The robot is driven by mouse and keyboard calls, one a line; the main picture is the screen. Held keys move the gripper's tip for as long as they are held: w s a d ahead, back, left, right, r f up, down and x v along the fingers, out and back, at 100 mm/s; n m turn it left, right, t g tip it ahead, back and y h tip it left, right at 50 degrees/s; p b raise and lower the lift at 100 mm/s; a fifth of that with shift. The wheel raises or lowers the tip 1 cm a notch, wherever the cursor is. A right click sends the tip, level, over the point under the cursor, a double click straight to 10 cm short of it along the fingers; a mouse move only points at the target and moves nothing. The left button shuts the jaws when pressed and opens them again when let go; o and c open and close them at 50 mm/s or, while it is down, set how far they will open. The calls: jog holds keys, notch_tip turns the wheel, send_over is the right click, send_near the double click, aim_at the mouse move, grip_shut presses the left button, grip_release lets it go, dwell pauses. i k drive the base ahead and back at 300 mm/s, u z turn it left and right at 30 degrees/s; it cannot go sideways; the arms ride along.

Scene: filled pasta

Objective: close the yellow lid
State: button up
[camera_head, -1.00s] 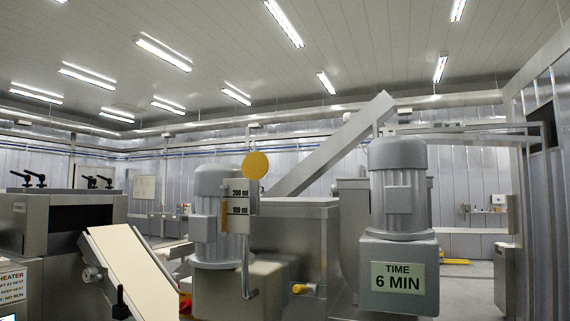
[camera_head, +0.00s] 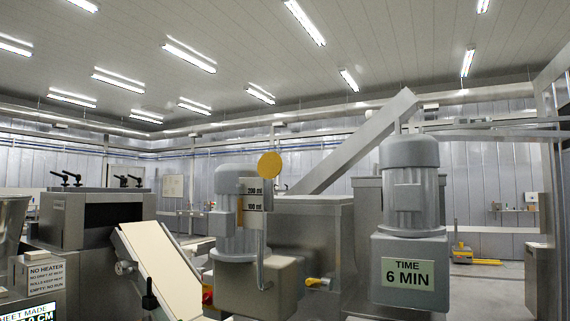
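A round yellow disc (camera_head: 269,165), which looks like the yellow lid, stands upright with its flat face toward me. It is at the top of a small measuring vessel (camera_head: 257,195) marked 200 ml and 100 ml. The vessel is in front of a grey motor housing, with a bent metal pipe (camera_head: 262,250) below it. The disc appears raised above the vessel's top; its hinge is too small to tell. My gripper is not in view.
A large grey motor unit (camera_head: 410,190) with a "TIME 6 MIN" sign (camera_head: 407,274) stands to the right. A sloped cream sheet (camera_head: 160,272) and a "NO HEATER" machine (camera_head: 45,275) are at left. A small yellow handle (camera_head: 319,283) sticks out below the middle tank (camera_head: 310,235).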

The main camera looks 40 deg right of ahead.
aim_at(270, 165)
jog(key=u, duration=0.1)
jog(key=i, duration=0.9)
